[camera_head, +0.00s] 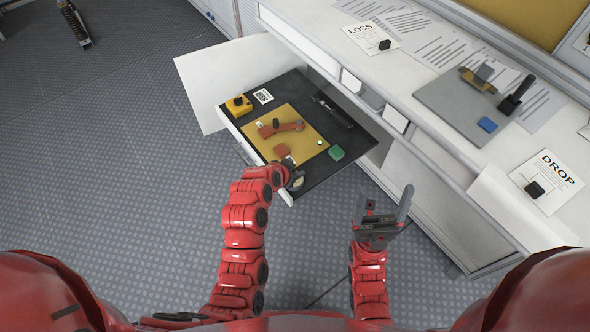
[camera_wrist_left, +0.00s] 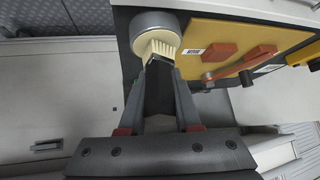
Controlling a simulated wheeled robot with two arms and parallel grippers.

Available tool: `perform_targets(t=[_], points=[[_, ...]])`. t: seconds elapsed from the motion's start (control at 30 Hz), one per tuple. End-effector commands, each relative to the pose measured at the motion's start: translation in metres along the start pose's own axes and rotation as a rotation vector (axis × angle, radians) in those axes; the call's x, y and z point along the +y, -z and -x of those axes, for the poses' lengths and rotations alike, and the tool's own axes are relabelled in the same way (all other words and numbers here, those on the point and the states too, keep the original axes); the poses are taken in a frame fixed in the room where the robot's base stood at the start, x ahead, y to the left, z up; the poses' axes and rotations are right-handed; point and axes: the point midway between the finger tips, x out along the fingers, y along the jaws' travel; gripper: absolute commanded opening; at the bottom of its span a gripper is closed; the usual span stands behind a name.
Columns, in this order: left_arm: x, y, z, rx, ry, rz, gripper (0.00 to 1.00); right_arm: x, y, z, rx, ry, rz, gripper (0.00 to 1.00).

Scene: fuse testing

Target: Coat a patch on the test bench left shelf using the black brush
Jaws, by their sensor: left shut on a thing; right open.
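My left gripper (camera_head: 289,172) is shut on the black brush (camera_wrist_left: 160,90), bristles pointing away from the fingers. In the left wrist view the cream bristles (camera_wrist_left: 160,48) overlap a round grey cup (camera_wrist_left: 165,18) with a cream inside; I cannot tell how deep they reach. The cup (camera_head: 297,183) stands at the near corner of the pulled-out black shelf (camera_head: 345,147), partly hidden by the gripper. A yellow board (camera_head: 305,125) lies on the shelf. My right gripper (camera_head: 383,218) is open and empty, right of the shelf in the picture.
The board carries a red-brown lever part (camera_head: 288,127) and a small glowing green light (camera_head: 320,142). A yellow box (camera_head: 239,105) and a green block (camera_head: 336,153) sit on the shelf. The white bench top (camera_head: 330,40) holds LOSS and DROP sheets and a grey plate (camera_head: 455,105).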

Motion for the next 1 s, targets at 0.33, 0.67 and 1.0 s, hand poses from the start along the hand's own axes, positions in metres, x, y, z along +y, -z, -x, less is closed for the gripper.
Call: perform_targets(t=[0.33,0.67,1.0], points=[[0.001,-0.002,-0.001,-0.004,-0.001,0.000,0.00,0.000,0.000,0.000,0.000,0.000,0.000,0.85],[-0.001,0.006,0.008,-0.002,0.000,-0.001,0.00,0.000,0.001,-0.007,0.000,0.000,0.000,0.85],[-0.003,0.027,0.031,-0.002,0.000,-0.002,0.00,0.001,0.004,-0.024,0.000,0.000,0.000,0.85]])
